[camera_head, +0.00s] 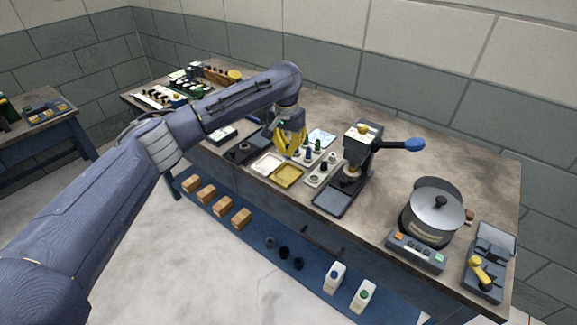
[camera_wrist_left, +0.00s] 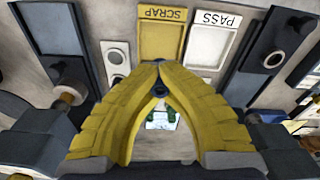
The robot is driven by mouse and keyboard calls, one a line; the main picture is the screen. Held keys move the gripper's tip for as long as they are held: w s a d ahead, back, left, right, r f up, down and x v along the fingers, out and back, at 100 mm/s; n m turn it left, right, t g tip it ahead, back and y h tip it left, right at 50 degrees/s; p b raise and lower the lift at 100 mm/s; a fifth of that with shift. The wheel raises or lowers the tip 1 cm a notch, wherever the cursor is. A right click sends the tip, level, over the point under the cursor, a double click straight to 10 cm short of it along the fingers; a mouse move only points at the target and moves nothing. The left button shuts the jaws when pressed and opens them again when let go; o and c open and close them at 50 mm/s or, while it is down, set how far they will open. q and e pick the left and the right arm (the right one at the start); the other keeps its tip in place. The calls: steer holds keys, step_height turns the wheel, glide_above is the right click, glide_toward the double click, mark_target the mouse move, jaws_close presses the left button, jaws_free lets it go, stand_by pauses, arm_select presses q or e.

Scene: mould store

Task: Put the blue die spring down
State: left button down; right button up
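My left gripper (camera_head: 291,150) points down over the middle of the bench, just behind the trays. In the left wrist view its yellow fingers (camera_wrist_left: 158,70) come together at the tips. A small dark blue ring-like end, the blue die spring (camera_wrist_left: 160,89), shows between them, mostly hidden by the fingers. The yellow SCRAP tray (camera_wrist_left: 162,52) and the white PASS tray (camera_wrist_left: 207,48) lie in front of the fingertips, and both look empty. In the head view the SCRAP tray (camera_head: 287,176) is right of the PASS tray (camera_head: 266,163). My right gripper is not in view.
Small blue and green pieces (camera_head: 308,153) stand close right of the gripper.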

mark_target(288, 147)
arm_select(q)
steer(key=shift+f, duration=3.5)
steer(key=shift+f, duration=0.1)
steer(key=c, duration=2.1)
jaws_free()
steer(key=shift+c, duration=0.2)
steer(key=o, duration=0.5)
steer(key=shift+o, duration=0.2)
steer(key=r, duration=1.2)
steer(key=shift+s+a+r, duration=0.1)
steer(key=shift+s+a, duration=0.1)
steer(key=shift+s, duration=0.2)
